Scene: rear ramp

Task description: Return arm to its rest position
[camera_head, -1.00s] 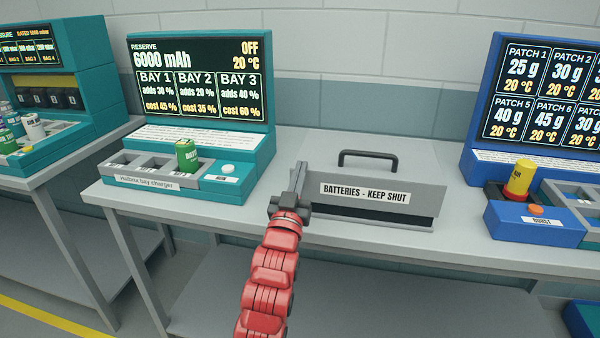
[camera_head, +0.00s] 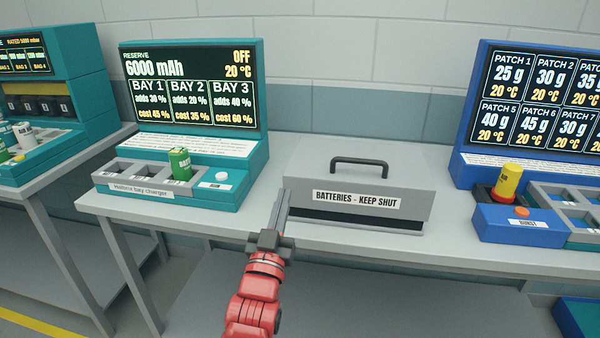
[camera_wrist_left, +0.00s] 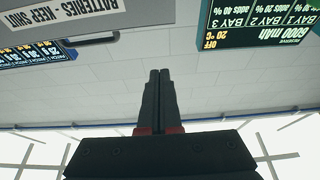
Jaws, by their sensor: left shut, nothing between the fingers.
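My left arm is red and comes up from the bottom of the head view. Its dark gripper (camera_head: 282,205) is shut and empty, in front of the table edge at the left end of the battery box. In the left wrist view the two fingers (camera_wrist_left: 159,75) lie together with nothing between them. The wrist view is upside down and shows wall and displays beyond the fingers. The grey box (camera_head: 410,208) labelled "BATTERIES - KEEP SHUT" stands on the table with a dark gap along its lower front. My right gripper is not in view.
A teal bay charger (camera_head: 215,197) holds a green battery (camera_head: 180,164) on the left of the grey table (camera_head: 278,150). A blue patch station (camera_head: 520,226) with a yellow cylinder (camera_head: 508,182) stands at right. Another teal station (camera_head: 85,85) is at far left.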

